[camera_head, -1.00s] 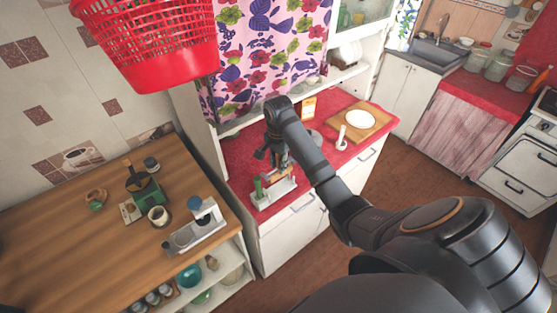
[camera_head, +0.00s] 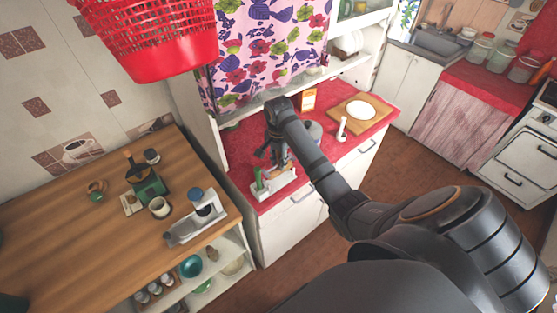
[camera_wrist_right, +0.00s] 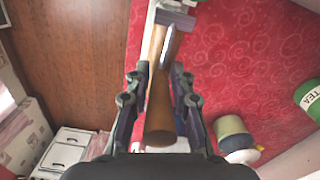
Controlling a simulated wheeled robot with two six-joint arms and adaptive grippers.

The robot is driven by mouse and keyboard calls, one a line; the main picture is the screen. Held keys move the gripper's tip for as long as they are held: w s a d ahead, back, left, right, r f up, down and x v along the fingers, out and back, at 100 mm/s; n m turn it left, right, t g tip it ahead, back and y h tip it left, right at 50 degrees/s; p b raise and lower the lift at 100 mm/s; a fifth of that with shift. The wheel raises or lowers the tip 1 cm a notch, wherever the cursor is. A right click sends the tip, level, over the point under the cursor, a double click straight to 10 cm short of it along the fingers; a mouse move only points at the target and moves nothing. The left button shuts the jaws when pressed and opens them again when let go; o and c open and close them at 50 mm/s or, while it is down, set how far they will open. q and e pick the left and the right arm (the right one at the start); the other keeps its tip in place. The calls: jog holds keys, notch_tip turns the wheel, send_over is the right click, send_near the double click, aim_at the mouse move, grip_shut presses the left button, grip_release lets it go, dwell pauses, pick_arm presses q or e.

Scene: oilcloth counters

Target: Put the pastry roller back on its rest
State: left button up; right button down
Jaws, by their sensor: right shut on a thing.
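My right gripper (camera_head: 277,158) is over the red counter, just above the pale rest (camera_head: 274,189). In the right wrist view, its fingers (camera_wrist_right: 160,75) are shut around the brown wooden pastry roller (camera_wrist_right: 159,112). The roller points away from the gripper, and its far end overlaps the white rest, which also shows at the top of the wrist view (camera_wrist_right: 176,18). I cannot tell whether roller and rest touch. In the head view the gripper mostly hides the roller. My left gripper is in neither view.
A tea tin (camera_wrist_right: 309,97) is at the wrist view's right. A wooden counter (camera_head: 60,235) holds several items.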

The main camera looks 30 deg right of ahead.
jog(key=shift+f, duration=0.15)
jog(key=shift+f, duration=0.85)
jog(key=shift+f, duration=0.85)
jog(key=shift+f, duration=0.2)
jog(key=shift+f, duration=0.3)
jog(key=c, duration=1.1)
grip_release()
